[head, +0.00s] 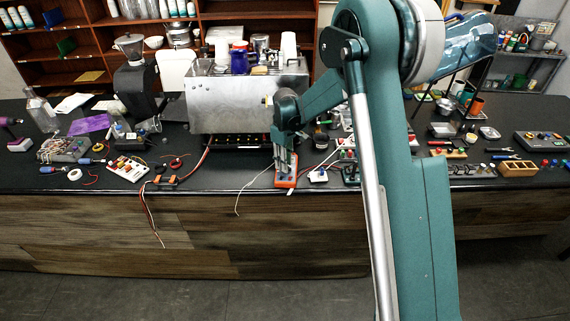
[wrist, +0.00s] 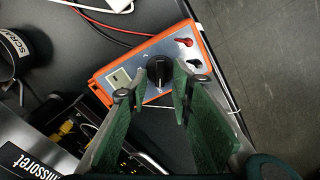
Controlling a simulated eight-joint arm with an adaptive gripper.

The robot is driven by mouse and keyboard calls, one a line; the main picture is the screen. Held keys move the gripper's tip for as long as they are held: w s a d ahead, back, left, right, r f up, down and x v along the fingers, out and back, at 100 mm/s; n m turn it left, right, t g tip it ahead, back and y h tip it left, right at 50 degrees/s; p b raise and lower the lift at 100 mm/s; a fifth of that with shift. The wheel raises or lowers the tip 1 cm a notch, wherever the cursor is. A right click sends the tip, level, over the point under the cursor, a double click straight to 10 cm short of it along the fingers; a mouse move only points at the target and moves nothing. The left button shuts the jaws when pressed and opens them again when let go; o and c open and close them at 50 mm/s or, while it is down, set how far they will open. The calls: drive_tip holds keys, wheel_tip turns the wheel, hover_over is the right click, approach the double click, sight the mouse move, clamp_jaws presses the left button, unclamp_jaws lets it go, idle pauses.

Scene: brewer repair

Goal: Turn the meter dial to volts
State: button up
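The meter (wrist: 119,76) is an orange-edged box with a grey face, lying on the black counter in the wrist view. Its black round dial (wrist: 159,70) sits mid-face, with a small display on one side and a red and a black plug on the other. My gripper (wrist: 158,98) is open, with its green fingers on either side of the dial near its lower edge; whether they touch it I cannot tell. In the head view my gripper (head: 284,160) points down over the orange meter (head: 286,182), hiding the dial. The dial's setting is too small to read.
The steel brewer (head: 225,105) stands behind the meter. A small white item (head: 318,176) lies close to the meter's right. The counter's front edge is just before the meter.

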drive_tip(key=shift+f, duration=0.4)
clamp_jaws()
drive_tip(key=shift+m+b, duration=0.8)
drive_tip(key=shift+m, duration=0.1)
drive_tip(key=shift+d+m+b, duration=0.1)
drive_tip(key=shift+m+b, duration=0.3)
drive_tip(key=shift+m, duration=0.2)
drive_tip(key=shift+w+m+b, duration=0.1)
drive_tip(key=shift+m+b, duration=0.35)
drive_tip(key=shift+m, duration=0.35)
drive_tip(key=shift+d+m+b, duration=0.1)
drive_tip(key=shift+m+b, duration=0.45)
drive_tip(key=shift+m, duration=0.45)
unclamp_jaws()
